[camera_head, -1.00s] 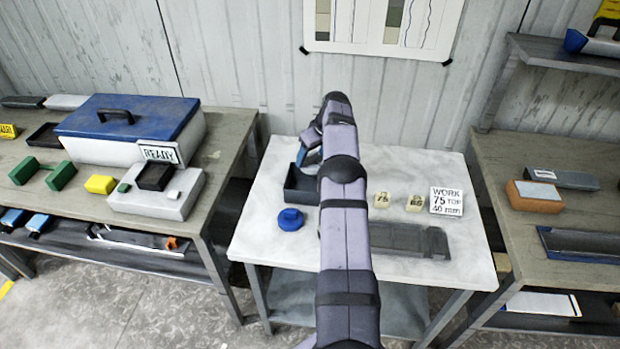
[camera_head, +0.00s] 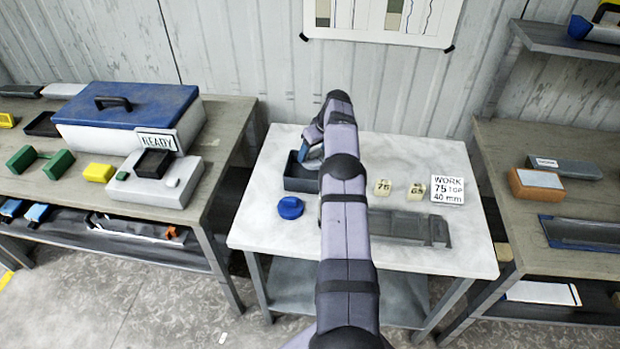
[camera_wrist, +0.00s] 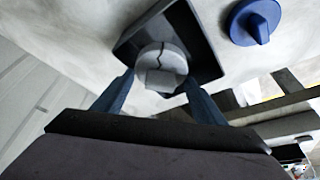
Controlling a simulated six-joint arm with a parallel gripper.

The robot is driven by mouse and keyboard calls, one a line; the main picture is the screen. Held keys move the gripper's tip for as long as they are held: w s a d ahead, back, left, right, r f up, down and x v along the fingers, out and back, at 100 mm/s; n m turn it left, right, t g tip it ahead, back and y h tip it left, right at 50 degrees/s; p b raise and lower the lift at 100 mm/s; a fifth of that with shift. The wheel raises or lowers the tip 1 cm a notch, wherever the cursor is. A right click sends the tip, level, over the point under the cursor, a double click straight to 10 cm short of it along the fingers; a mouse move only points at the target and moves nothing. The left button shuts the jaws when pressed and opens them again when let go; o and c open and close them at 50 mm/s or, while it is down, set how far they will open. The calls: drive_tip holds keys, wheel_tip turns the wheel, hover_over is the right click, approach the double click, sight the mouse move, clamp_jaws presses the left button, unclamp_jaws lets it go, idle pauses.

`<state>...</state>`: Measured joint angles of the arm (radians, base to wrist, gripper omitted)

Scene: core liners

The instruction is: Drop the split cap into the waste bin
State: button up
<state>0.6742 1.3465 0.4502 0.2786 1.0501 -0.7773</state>
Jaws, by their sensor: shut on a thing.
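The split cap (camera_wrist: 160,67) is pale grey with a dark jagged crack across its face. In the wrist view it sits between the two blue fingers of my gripper (camera_wrist: 158,80), which is shut on it. Behind the cap in that view is the dark, open, square waste bin (camera_wrist: 206,52). In the head view the bin (camera_head: 296,184) stands on the white table, left of my arm. My gripper (camera_head: 312,150) is at the bin's back right there, and my arm hides the cap.
A blue cap (camera_head: 290,207) lies just in front of the bin; it also shows in the wrist view (camera_wrist: 254,22). The table's front left is clear.

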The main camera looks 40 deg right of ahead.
drive_tip(key=shift+f+b, duration=0.3)
drive_tip(key=shift+f, duration=0.7)
drive_tip(key=o, duration=1.1)
drive_tip(key=shift+r, duration=0.1)
drive_tip(key=shift+b+v, duration=1.3)
drive_tip(key=shift+v, duration=2.3)
